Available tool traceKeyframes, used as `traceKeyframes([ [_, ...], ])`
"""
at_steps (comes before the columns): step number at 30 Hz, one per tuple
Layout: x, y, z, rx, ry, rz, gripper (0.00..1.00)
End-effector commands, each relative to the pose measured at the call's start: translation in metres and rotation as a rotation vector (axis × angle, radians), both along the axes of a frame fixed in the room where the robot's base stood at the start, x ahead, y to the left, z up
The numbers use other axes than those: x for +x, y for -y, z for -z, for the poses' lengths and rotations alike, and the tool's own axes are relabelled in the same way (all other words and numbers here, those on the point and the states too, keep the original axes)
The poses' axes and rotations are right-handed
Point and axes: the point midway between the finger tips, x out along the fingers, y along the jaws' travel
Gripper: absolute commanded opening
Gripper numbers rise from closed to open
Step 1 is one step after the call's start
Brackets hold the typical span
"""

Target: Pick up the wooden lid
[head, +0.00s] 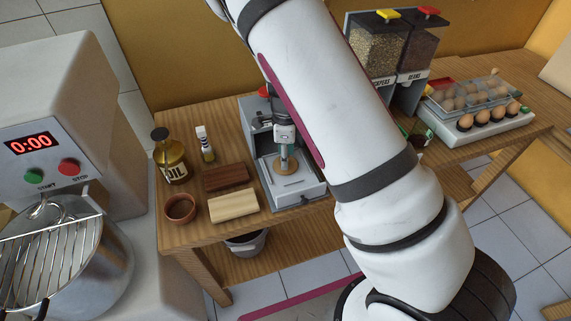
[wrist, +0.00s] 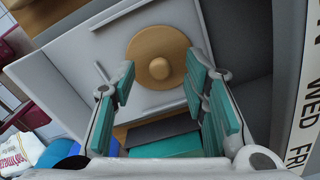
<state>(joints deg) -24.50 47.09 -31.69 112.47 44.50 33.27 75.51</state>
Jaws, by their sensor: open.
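The wooden lid (wrist: 146,47) is a round, light-brown disc with a small knob in its middle. In the wrist view it lies at the top centre, just beyond my fingertips. In the head view the lid (head: 286,168) lies on the pale tray of a grey machine (head: 309,188), partly hidden by my gripper. My gripper (wrist: 160,84) is open, with teal pads spread to either side of the knob's line and nothing between them. In the head view my gripper (head: 285,147) points down over the lid. I cannot tell whether the fingers touch it.
The machine's grey housing (head: 257,122) stands close beside my gripper. To its left are a dark wooden block (head: 226,177), a pale block (head: 233,205), a brown bowl (head: 180,208) and an oil bottle (head: 171,160). Dispensers (head: 378,48) and eggs stand to the right.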

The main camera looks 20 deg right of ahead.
Motion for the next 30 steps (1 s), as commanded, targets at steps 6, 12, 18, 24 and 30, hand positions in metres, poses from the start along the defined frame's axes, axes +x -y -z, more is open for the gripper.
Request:
traceKeyframes([
  [6,0.0,0.0,0.01,0.001,0.001,-0.001,0.41],
  [12,0.0,0.0,0.01,0.001,0.001,-0.001,0.27],
  [18,0.0,0.0,0.01,0.001,0.0,-0.001,0.0],
  [24,0.0,0.0,0.01,0.001,0.0,-0.001,0.0],
  [30,0.001,-0.001,0.0,0.001,0.003,-0.003,0.0],
])
